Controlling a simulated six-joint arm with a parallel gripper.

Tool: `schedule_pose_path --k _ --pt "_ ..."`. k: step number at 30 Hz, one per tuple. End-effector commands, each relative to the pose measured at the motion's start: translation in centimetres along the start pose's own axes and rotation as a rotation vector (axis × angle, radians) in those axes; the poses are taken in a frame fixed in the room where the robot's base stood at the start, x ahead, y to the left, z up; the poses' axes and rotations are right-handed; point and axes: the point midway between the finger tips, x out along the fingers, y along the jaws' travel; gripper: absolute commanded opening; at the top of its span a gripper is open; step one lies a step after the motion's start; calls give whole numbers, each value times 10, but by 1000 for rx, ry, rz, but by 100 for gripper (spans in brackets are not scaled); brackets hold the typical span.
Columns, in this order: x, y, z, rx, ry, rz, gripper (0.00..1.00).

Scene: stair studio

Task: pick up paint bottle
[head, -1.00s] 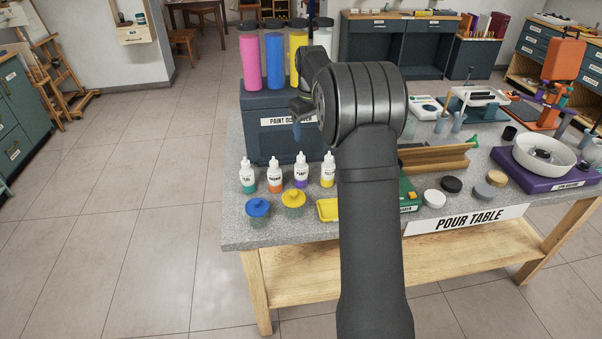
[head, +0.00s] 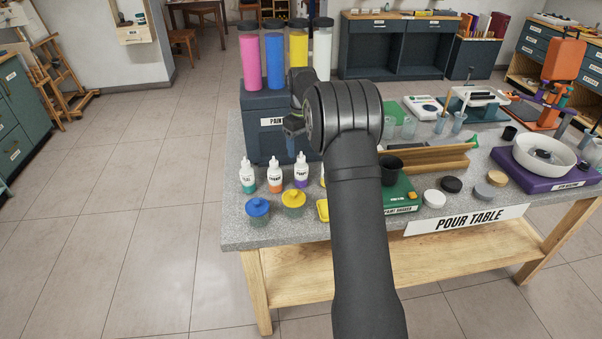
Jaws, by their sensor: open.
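Several small white paint bottles with coloured bases stand upright in a row on the pour table's near left: teal (head: 247,176), orange (head: 275,174) and purple (head: 301,171). A yellow one (head: 323,176) is mostly hidden behind my arm. My gripper (head: 291,142) points down above and behind the row, in front of the dark paint dispenser. It is apart from the bottles in the picture and seems to hold nothing. Its jaws are small and partly hidden, but open.
The paint dispenser (head: 262,140) with tall colour cylinders stands behind the bottles. A black cup (head: 390,168) stands on a green device right of my arm. The table's left edge is close to the teal bottle.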

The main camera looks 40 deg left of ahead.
Motion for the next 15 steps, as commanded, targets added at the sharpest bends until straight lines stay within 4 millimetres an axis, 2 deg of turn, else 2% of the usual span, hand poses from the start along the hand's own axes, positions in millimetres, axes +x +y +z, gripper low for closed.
schedule_pose_path --k 8,15 --pt "17 -1 0 0 -1 0 68" --pt "52 -4 -1 0 -1 -1 68"
